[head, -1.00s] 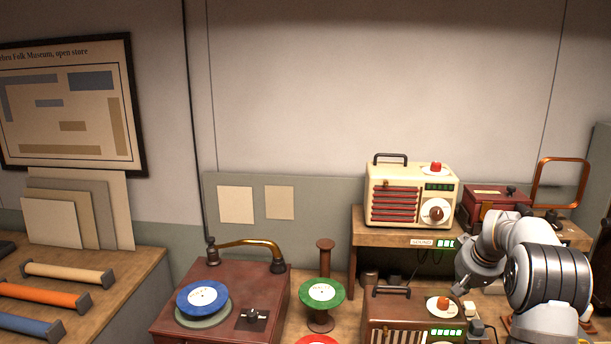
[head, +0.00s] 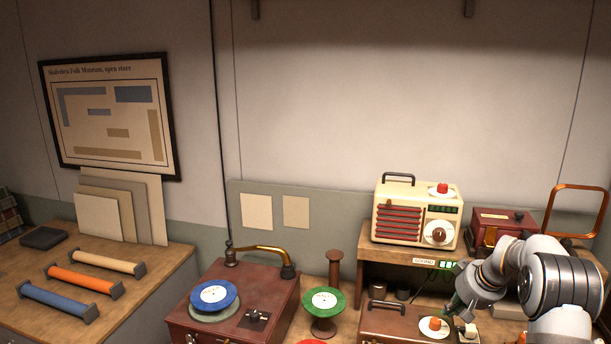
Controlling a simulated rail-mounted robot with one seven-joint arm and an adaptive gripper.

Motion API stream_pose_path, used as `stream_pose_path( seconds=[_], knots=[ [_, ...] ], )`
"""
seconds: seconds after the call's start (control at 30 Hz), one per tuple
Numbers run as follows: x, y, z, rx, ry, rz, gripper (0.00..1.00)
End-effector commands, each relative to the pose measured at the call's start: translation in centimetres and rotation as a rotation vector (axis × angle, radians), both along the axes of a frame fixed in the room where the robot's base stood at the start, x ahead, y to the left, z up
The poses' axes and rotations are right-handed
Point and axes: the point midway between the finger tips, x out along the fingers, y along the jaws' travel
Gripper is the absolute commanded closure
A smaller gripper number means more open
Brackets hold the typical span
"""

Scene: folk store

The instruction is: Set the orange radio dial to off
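The orange dial (head: 436,324) is a small knob on a pale round plate on top of the brown radio (head: 395,319), at the bottom edge of the head view. The radio's front is mostly cut off by the frame, and I cannot read the dial's setting. The end of my arm with my gripper (head: 454,304) is just above and right of the dial, seemingly apart from it. The fingers are small and dark there, so I cannot tell whether they are open or shut.
A cream radio (head: 417,213) with a red top knob (head: 442,188) stands on a wooden shelf (head: 378,254) behind. A dark red box (head: 503,222) is to its right. A green spool (head: 323,301) and a record player (head: 238,307) with a blue disc stand left of the brown radio.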

Motion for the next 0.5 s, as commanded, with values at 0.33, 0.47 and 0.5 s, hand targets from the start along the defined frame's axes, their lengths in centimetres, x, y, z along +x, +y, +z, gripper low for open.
stream_pose_path(
  seconds=[0.33,0.47,0.5],
  knots=[
    [0.1,0.2,-1.0,-0.056,-0.019,0.107,1.0],
    [0.1,0.2,-2.3,-0.056,-0.019,0.107,1.0],
    [0.1,0.2,-2.8,-0.056,-0.018,0.107,1.0]
  ],
)
